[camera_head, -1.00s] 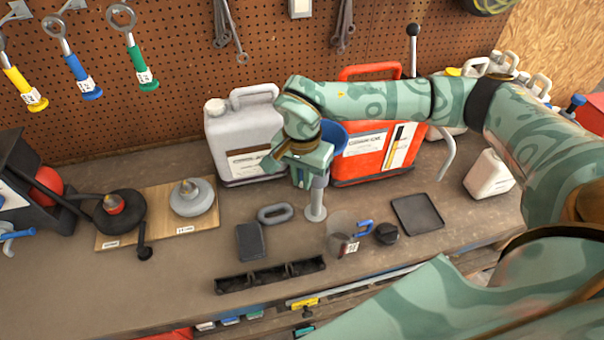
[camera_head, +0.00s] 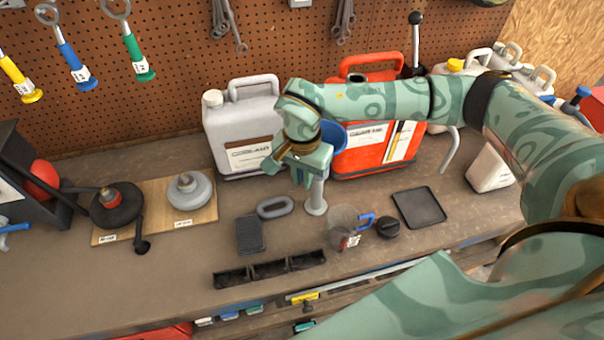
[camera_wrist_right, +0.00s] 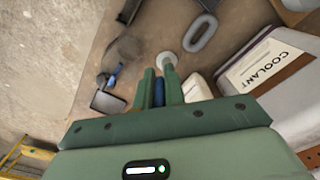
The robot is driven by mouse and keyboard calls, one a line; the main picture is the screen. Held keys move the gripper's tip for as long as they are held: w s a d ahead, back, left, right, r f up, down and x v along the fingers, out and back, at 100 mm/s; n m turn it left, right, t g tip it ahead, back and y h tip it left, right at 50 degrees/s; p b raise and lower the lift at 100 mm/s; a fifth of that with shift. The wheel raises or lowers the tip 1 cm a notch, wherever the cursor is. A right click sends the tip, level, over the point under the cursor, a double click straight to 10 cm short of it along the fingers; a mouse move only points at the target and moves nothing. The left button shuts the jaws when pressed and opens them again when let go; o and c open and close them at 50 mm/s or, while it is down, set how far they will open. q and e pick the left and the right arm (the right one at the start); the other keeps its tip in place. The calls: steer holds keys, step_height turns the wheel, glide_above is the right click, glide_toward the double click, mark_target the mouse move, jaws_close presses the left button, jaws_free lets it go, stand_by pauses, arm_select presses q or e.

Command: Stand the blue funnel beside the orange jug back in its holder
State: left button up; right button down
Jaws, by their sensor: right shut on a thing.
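The blue funnel (camera_head: 333,134) shows partly behind my right wrist, in front of the orange jug (camera_head: 345,165). My right gripper (camera_head: 303,181) points down and is shut on the funnel; a strip of blue shows between its fingers in the right wrist view (camera_wrist_right: 159,94). The holder (camera_head: 316,200), a grey post on a round base, stands just below and beside the fingertips. Its round base also shows beyond the fingertips in the right wrist view (camera_wrist_right: 167,60). The fingers hide the funnel's lower end, so I cannot tell whether it is in the holder. My left gripper is out of view.
A grey coolant jug (camera_head: 240,130) stands left of the orange one. A grey ring handle (camera_head: 275,207), a dark pad (camera_head: 250,235), a clear measuring cup (camera_head: 342,225), a black cap (camera_head: 388,228) and a black tray (camera_head: 420,207) surround the holder. A black rack (camera_head: 270,270) lies near the front edge.

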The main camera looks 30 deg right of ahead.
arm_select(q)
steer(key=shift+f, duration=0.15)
arm_select(e)
steer(key=shift+f, duration=0.25)
steer(key=c, duration=1.4)
jaws_free()
steer(key=shift+r, duration=0.1)
